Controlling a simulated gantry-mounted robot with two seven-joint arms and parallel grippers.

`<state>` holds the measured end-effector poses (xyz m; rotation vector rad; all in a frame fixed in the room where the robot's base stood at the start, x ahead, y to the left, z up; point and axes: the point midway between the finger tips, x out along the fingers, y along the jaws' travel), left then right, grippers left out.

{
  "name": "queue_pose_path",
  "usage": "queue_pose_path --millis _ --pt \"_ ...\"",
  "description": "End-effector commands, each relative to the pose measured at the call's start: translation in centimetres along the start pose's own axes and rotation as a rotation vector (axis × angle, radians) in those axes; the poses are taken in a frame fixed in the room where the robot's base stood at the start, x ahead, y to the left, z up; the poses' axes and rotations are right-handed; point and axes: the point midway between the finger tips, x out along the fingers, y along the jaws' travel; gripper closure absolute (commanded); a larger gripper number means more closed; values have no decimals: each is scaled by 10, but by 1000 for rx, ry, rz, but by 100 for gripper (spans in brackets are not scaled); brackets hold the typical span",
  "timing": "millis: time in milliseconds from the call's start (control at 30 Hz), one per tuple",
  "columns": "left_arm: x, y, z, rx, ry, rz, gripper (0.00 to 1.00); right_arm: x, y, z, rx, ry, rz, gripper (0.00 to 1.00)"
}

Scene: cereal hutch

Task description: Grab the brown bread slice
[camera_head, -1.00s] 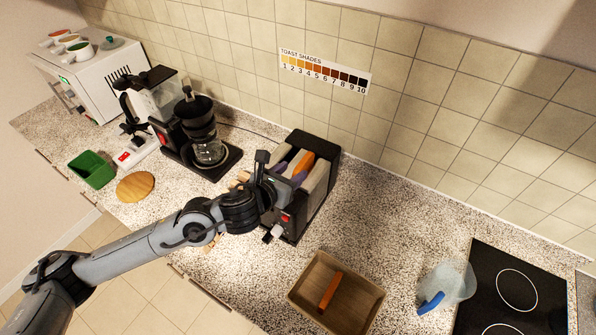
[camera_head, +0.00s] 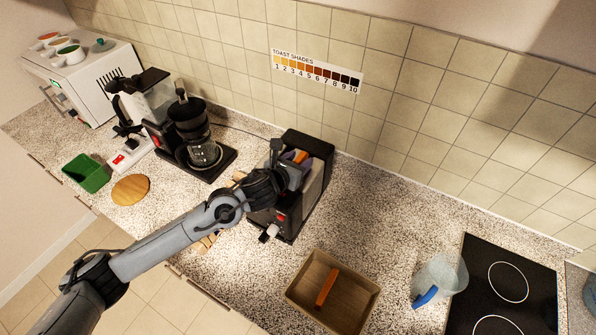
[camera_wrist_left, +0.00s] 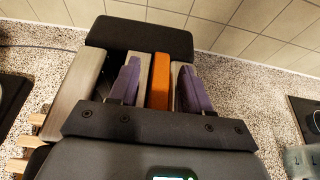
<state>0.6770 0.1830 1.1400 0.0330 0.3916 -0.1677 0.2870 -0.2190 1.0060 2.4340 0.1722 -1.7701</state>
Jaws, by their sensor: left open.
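An orange-brown bread slice (camera_head: 300,156) stands upright in a slot of the black toaster (camera_head: 317,150). In the left wrist view the slice (camera_wrist_left: 159,82) shows between the two purple fingertips of my left gripper (camera_wrist_left: 160,88). My left gripper (camera_head: 297,160) is open over the toaster, one finger on each side of the slice, with a visible gap on the right side. The slice's lower part is hidden. My right gripper is not in view.
A coffee maker (camera_head: 190,120) stands left of the toaster. A green bin (camera_head: 87,172) and a round wooden board (camera_head: 130,189) lie further left. A clear jug with a blue handle (camera_head: 440,277) stands beside the black hob (camera_head: 505,285). The tiled wall is behind.

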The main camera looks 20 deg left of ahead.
Motion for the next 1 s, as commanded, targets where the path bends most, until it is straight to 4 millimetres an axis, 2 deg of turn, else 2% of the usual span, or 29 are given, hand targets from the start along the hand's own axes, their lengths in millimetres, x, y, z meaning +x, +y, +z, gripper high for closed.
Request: queue_pose_path --millis 133,400,467,767,867,1000 --pt "0 0 0 0 0 0 52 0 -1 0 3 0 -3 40" --pt "0 0 0 0 0 0 94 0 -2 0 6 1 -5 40" --pt "0 0 0 0 0 0 100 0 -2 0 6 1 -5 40" --pt "-1 0 2 0 -1 0 100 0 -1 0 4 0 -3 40" --pt "-3 0 8 2 -1 -1 100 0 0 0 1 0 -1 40" --pt "-11 0 27 2 -5 0 100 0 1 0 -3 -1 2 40"
